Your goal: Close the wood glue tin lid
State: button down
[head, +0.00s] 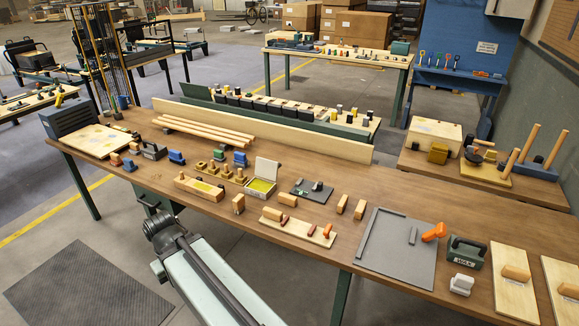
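A small open tin (248,192) with yellow-green contents stands on the long brown workbench, near its middle. I take it to be the wood glue tin, but no label on it can be read. Its pale lid (268,168) stands raised at the tin's far side, so the tin is open. My arm reaches up from the bottom of the view, in front of the bench and left of the tin. Its visible end, a grey joint, is clear of the tin. The fingers of my gripper cannot be made out.
A wooden block tray (199,190) and brass pieces stand left of the tin. A dark plate (312,191) lies to its right. A wooden board with red-handled tools (298,227) lies in front.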

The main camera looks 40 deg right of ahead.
aim_at(266, 168)
jog(key=i, duration=0.95)
jog(key=u, duration=0.05)
